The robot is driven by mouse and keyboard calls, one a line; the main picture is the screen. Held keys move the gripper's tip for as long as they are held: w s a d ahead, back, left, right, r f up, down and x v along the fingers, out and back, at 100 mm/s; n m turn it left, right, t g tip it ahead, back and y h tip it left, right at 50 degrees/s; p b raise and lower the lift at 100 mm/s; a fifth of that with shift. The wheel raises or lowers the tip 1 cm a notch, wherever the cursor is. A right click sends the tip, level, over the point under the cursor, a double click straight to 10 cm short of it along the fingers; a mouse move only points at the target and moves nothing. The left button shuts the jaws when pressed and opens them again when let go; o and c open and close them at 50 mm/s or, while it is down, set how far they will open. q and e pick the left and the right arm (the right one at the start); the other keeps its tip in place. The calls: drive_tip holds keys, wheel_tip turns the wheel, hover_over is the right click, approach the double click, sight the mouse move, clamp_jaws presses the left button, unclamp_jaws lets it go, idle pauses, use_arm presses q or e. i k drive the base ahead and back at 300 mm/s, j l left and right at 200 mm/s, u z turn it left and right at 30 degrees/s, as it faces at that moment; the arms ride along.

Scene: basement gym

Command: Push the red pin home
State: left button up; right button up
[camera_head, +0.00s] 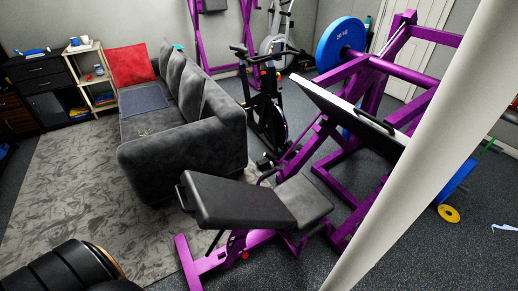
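A small red spot (245,255) shows low on the purple frame of the leg press (203,262), under its black padded seat. It may be the red pin's head. It is too small to tell how far it sticks out. The black backrest pad (240,203) lies above it, and the sloped foot plate (345,112) rises to the right. Neither of my grippers shows in the head view, and nothing is seen touching the red spot.
A grey sofa (190,150) stands behind the seat on a grey rug (65,185). An exercise bike (265,110) stands behind the leg press. A pale post (430,145) crosses the right side. A dark ribbed object (60,270) fills the lower left corner. Dark floor (290,270) is clear in front.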

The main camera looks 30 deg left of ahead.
sight(245, 255)
drive_tip(key=u, duration=1.1)
drive_tip(key=z, duration=1.3)
drive_tip(key=u, duration=1.3)
drive_tip(key=k+l, duration=0.1)
drive_tip(key=l, duration=0.45)
drive_tip(key=k+l+z, duration=0.15)
drive_tip(key=l, duration=1)
